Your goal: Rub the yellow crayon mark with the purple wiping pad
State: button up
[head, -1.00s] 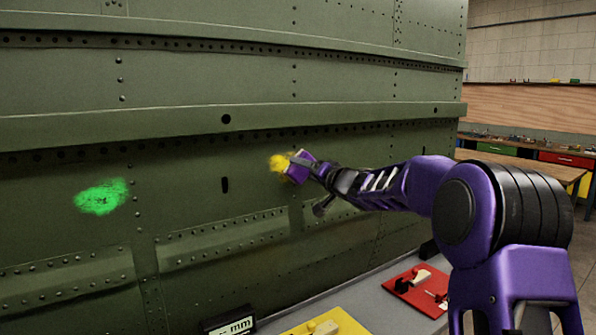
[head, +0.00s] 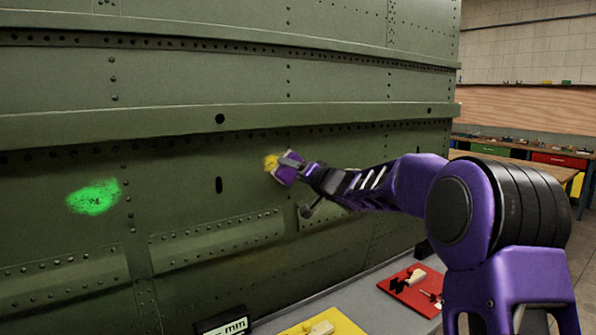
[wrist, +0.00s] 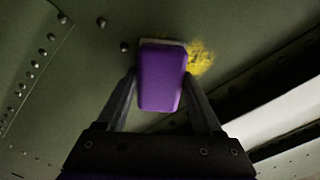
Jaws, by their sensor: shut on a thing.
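The yellow crayon mark (head: 271,162) is a small patch on the green fuselage skin, partly hidden behind the pad. In the wrist view the mark (wrist: 200,58) shows to the right of the pad's far end. The purple wiping pad (wrist: 162,78) has a pale edge at its far end, which lies at the skin and seems to touch it. It also shows in the head view (head: 287,170). My gripper (wrist: 158,92) is shut on the pad, one finger on each side.
A bright green mark (head: 93,197) is on the skin at the left. Rivet rows and raised ribs cross the fuselage (head: 170,80). Below are a red tray (head: 413,291), a yellow tray (head: 340,322) and an mm display (head: 224,326). A wooden bench (head: 520,165) stands at the back right.

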aim_at(262, 169)
jog(key=shift+s+a+f+b, duration=0.1)
jog(key=shift+s+a+b, duration=0.1)
jog(key=shift+s+a, duration=0.35)
jog(key=shift+s+a+r+b, duration=0.1)
jog(key=shift+s+a+b, duration=0.2)
jog(key=shift+a, duration=0.5)
jog(key=shift+s+a+f+b, duration=0.1)
jog(key=shift+s+a, duration=0.4)
jog(key=shift+a, duration=0.15)
jog(key=shift+s+a, duration=0.6)
jog(key=shift+a, duration=0.35)
jog(key=shift+r, duration=0.25)
jog(key=shift+p, duration=0.3)
